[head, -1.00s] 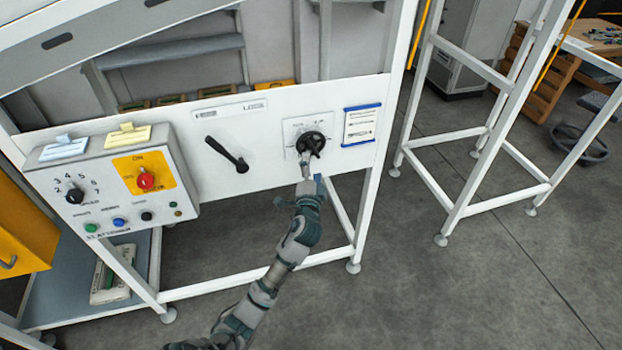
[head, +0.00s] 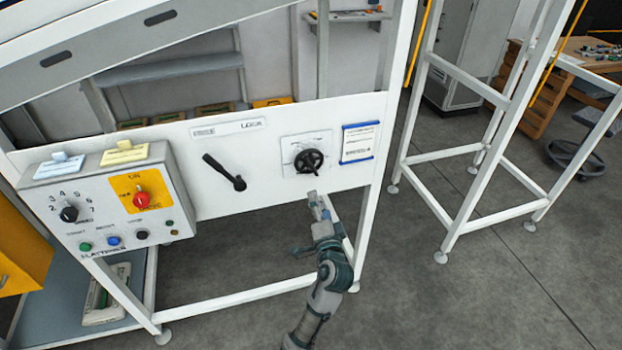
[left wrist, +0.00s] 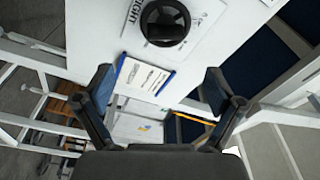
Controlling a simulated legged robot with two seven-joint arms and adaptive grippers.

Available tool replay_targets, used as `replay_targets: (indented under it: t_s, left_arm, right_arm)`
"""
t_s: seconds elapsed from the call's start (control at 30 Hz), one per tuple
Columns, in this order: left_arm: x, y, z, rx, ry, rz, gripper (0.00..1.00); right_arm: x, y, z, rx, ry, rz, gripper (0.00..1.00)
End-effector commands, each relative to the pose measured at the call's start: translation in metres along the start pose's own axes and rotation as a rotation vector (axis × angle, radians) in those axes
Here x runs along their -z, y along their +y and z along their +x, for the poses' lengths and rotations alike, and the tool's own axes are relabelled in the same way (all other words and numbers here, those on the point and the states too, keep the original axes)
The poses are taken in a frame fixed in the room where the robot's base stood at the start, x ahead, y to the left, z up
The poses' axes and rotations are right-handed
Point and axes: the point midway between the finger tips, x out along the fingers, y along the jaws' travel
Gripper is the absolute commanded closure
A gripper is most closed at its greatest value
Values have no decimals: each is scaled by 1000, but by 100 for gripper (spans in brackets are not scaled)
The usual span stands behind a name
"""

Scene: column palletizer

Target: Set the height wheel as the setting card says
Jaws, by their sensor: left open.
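The height wheel (head: 309,160) is a black handwheel on a pale scale plate on the white front panel. It also shows at the top of the left wrist view (left wrist: 165,22). The setting card (head: 360,142), white with a blue edge, is on the panel right of the wheel; in the left wrist view the card (left wrist: 146,76) lies beyond my fingers. Its writing is too small to read. My left gripper (head: 318,200) is open and empty, just below the wheel and apart from it. My right gripper is not in view.
A black lever (head: 224,172) is on the panel left of the wheel. A control box (head: 105,200) with a red knob and coloured buttons sticks out further left. A white frame (head: 455,150) stands at the right. Open floor lies in front.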

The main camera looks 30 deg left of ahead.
Motion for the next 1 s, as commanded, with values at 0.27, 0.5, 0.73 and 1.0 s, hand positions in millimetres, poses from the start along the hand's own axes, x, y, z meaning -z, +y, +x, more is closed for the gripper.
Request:
replay_targets:
  t_s: [0.27,0.5,0.73,1.0]
  left_arm:
    - [29,-8,-30,5,-155,-55,6]
    - [21,-9,8,7,-159,-54,6]
    - [14,-9,62,9,-156,-52,6]
    - [6,-8,116,7,-155,-52,6]
  right_arm:
    - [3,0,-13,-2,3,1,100]
    - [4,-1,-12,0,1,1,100]
    - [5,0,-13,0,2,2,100]
    - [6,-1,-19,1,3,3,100]
